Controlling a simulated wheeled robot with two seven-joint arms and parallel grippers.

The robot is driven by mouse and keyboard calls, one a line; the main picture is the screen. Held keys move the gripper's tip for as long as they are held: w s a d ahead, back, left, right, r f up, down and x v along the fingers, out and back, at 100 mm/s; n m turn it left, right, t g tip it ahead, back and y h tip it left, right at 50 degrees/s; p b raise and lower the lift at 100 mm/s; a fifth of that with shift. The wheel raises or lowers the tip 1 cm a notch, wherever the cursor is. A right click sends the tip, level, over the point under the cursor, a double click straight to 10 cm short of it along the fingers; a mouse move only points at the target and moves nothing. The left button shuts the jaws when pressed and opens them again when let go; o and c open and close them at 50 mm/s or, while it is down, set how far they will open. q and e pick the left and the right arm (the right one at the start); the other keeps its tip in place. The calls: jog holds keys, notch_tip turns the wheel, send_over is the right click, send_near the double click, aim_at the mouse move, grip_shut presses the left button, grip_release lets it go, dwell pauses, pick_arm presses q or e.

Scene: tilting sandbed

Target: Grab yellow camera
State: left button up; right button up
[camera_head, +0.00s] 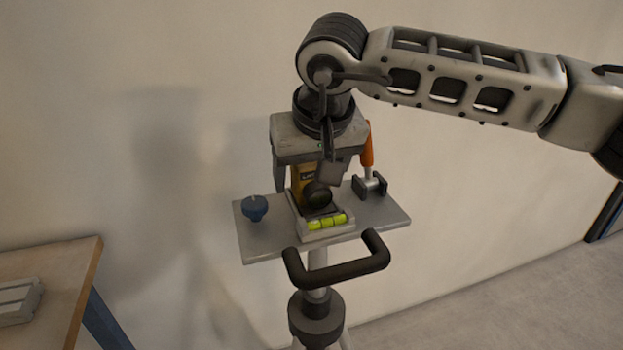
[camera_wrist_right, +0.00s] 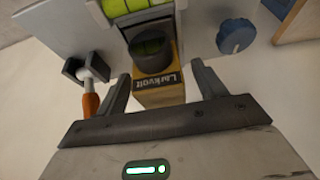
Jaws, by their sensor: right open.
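The yellow camera (camera_head: 302,183) stands on a small grey platform (camera_head: 265,238) on a stand, its dark round lens facing the head view. In the right wrist view the yellow camera (camera_wrist_right: 160,93) shows a label reading "Larkvolt". My right gripper (camera_head: 308,180) comes from above and is open. In the wrist view its two fingers (camera_wrist_right: 160,88) lie on either side of the camera's body, with visible gaps. In the head view the gripper hides the camera's top. My left gripper is not in view.
A level with yellow-green vials (camera_head: 326,221) sits in front of the camera. A blue knob (camera_head: 255,208) is on the left, an orange-handled clamp (camera_head: 367,150) on the right. A black handle (camera_head: 337,270) juts forward. A wooden table (camera_head: 70,262) stands at the left.

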jog(key=shift+w+f, duration=0.1)
jog(key=shift+f, duration=0.2)
jog(key=c, duration=1.2)
jog(key=shift+r, duration=0.1)
jog(key=shift+c, duration=0.8)
